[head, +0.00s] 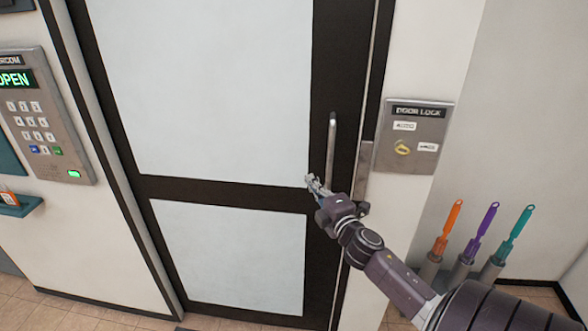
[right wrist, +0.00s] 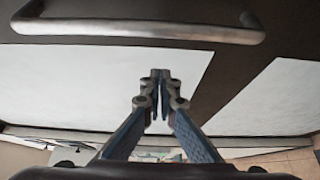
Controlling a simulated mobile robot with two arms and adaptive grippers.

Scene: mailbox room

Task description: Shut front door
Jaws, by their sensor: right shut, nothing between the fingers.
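The front door (head: 200,189) has a dark frame with two pale panels and fills the middle of the head view. I cannot tell whether its right edge is flush with the frame. A vertical metal bar handle (head: 331,150) is on its right side; in the right wrist view the handle (right wrist: 140,31) crosses the top. My right gripper (head: 313,183) is shut and empty, just left of the handle's lower end, in front of the door. In the right wrist view its fingertips (right wrist: 160,75) meet over a pale panel. Contact with the door is unclear. My left gripper is out of view.
A door lock panel (head: 413,137) with a yellow knob is on the wall right of the door. An intercom keypad (head: 44,120) reading OPEN is on the left wall. Orange, purple and teal handled items (head: 483,235) stand in grey holders at the right.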

